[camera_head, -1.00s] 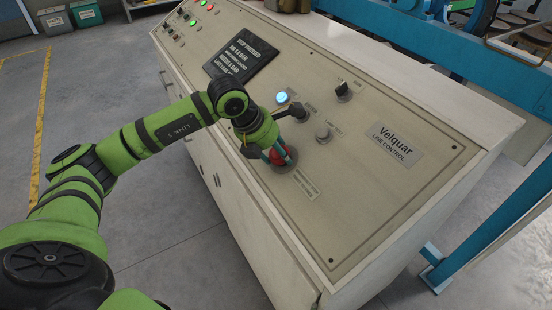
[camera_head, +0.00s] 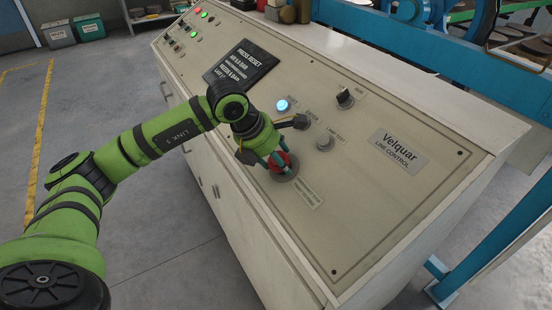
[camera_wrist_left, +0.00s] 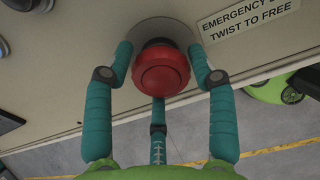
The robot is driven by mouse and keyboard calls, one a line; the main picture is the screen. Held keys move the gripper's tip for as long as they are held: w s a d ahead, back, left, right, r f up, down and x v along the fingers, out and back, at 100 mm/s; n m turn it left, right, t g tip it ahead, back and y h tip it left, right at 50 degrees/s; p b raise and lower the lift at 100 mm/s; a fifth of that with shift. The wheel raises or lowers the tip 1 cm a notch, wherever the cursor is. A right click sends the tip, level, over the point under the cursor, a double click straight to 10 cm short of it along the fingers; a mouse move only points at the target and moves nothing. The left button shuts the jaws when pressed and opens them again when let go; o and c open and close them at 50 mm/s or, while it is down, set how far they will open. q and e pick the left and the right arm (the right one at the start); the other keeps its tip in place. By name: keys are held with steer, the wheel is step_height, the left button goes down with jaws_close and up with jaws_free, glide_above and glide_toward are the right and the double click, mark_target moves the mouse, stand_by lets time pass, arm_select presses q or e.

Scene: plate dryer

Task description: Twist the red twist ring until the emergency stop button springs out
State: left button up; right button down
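The red emergency stop button (camera_head: 280,162) sits low on the sloping control panel. In the left wrist view the round red button (camera_wrist_left: 162,72) stands out from its grey base, with a dark neck showing behind the red part. My left gripper (camera_head: 270,155) is at the button. In the left wrist view the teal fingers of my left gripper (camera_wrist_left: 160,65) are spread around the button, with narrow gaps seeming to separate the two side fingers from it. A third finger lies below it. My right gripper is not in view.
A lit blue button (camera_head: 283,105), a grey button (camera_head: 325,142) and a black selector knob (camera_head: 345,96) are close by on the panel. The dark display (camera_head: 240,65) reads "PRESS RESET" on top. A blue frame (camera_head: 497,235) stands at the right.

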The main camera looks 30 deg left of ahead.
arm_select(q)
steer(key=shift+o, duration=0.5)
steer(key=shift+w, duration=0.1)
steer(key=v, duration=1.2)
